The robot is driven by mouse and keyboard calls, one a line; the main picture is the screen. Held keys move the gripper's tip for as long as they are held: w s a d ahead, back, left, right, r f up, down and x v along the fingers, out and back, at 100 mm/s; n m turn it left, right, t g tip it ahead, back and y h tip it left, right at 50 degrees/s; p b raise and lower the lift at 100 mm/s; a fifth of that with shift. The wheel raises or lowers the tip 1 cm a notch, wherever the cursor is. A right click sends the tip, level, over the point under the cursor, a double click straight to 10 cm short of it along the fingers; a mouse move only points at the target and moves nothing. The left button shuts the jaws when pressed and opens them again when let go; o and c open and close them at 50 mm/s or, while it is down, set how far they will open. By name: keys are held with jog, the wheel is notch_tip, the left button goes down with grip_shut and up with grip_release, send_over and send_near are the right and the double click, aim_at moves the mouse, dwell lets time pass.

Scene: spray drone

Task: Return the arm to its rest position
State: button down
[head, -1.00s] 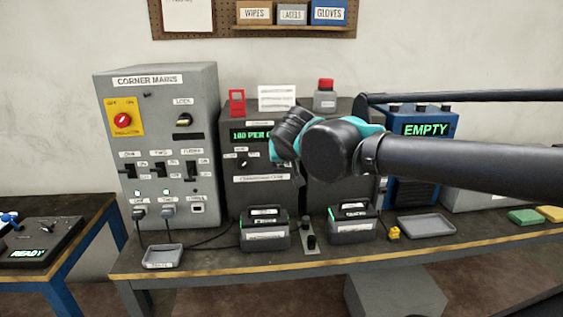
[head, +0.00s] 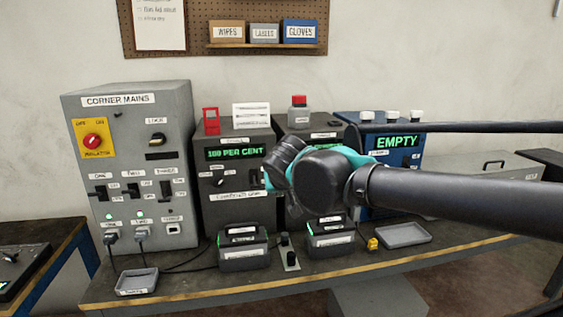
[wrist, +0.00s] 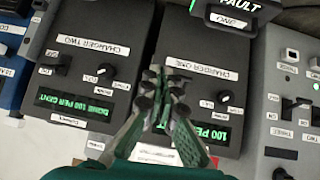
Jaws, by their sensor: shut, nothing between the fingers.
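My arm reaches in from the right of the head view, dark with teal parts, and its end is in front of the two charger boxes. My gripper (wrist: 160,80) shows in the wrist view with its fingertips together and nothing between them. Behind it in that view are the charger one box (wrist: 205,65) and the charger two box (wrist: 95,60), both apart from it as far as I can tell. In the head view the charger one display reads 100 per cent, and the arm hides much of charger two.
The grey corner mains cabinet (head: 135,165) stands at the left. A blue box (head: 385,200) reading EMPTY stands behind the arm. Two battery packs (head: 242,248) (head: 330,238), small trays (head: 136,282) (head: 403,235) and a yellow item (head: 373,244) are on the bench.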

jog(key=s+d+f+m+g+h, duration=0.1)
jog(key=d+f+m+g+h, duration=0.15)
jog(key=d+f, duration=1.1)
jog(key=s+d+f+g, duration=0.1)
jog(key=s+d+f, duration=0.3)
jog(key=s+f, duration=0.1)
jog(key=s+d+f+g+y, duration=0.1)
jog(key=s+d+f+g, duration=0.1)
jog(key=s+d+f, duration=0.2)
notch_tip(320, 180, down, 4)
jog(key=shift+s+d+r, duration=0.1)
jog(key=shift+s+d, duration=0.15)
jog(key=shift+s, duration=0.3)
